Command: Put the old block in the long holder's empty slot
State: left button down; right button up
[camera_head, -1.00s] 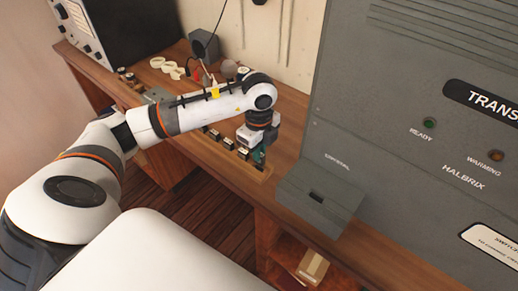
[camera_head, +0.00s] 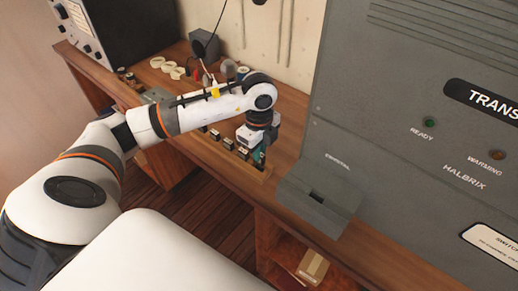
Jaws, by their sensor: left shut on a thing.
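My left gripper (camera_head: 257,157) points down over the right end of the long wooden holder (camera_head: 233,167) near the desk's front edge. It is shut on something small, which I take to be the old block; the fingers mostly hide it. Several small dark blocks with light tops (camera_head: 214,135) stand in a row in the holder, left of the gripper. I cannot tell whether the held block is inside a slot or just above it. My right gripper is not in view.
A grey box marked CRYSTAL (camera_head: 318,196) stands right of the holder, before the large grey transmitter cabinet (camera_head: 420,120). Cream rings (camera_head: 168,66) and a dark speaker-like box (camera_head: 204,43) lie farther back. A black instrument (camera_head: 115,35) stands at the back left.

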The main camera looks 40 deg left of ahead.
pick_arm(q)
jog(key=shift+f+b, duration=1.45)
jog(key=shift+f, duration=0.15)
dwell(3.2)
dwell(0.4)
jog(key=c, duration=1.3)
grip_release()
jog(key=shift+c, duration=0.2)
jog(key=shift+r, duration=0.15)
notch_tip(320, 180, up, 10)
jog(key=shift+r+b, duration=0.2)
jog(key=shift+b, duration=0.5)
jog(key=shift+r, duration=0.7)
